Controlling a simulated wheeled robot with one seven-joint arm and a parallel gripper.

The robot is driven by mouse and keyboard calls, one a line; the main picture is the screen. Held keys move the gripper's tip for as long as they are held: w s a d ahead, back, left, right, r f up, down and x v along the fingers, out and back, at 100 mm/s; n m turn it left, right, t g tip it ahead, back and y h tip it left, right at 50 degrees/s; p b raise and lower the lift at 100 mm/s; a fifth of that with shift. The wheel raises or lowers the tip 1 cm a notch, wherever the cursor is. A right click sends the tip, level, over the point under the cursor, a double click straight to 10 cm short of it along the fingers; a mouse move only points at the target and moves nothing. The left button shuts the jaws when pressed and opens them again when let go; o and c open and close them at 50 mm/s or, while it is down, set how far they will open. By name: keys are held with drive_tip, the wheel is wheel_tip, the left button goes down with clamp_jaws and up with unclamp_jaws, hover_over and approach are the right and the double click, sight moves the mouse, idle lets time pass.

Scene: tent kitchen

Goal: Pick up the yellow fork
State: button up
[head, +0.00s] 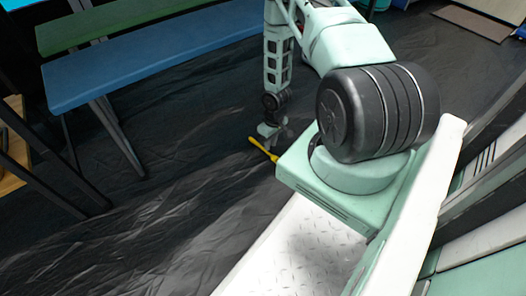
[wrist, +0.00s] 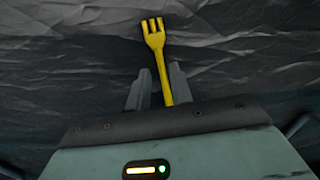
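The yellow fork (head: 262,149) lies on the dark, wrinkled floor covering, with my gripper (head: 269,132) right above it. In the wrist view the fork (wrist: 155,42) points its tines away from my gripper (wrist: 160,70). Its handle runs down between the two grey fingers, closer to the right one. A gap shows between the handle and the left finger, so the fingers are open around it. The end of the handle is hidden behind my gripper body.
A blue bench (head: 150,62) and a green bench (head: 120,22) stand at the upper left, with slanted legs reaching the floor. A wooden surface (head: 14,150) is at the left edge. A brown mat (head: 473,22) lies at the upper right. The floor around the fork is clear.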

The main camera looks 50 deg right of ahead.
sight(269, 153)
wheel_tip(269, 153, down, 4)
drive_tip(key=b, duration=0.3)
drive_tip(key=shift+a+f, duration=0.15)
drive_tip(key=shift+c, duration=0.3)
clamp_jaws()
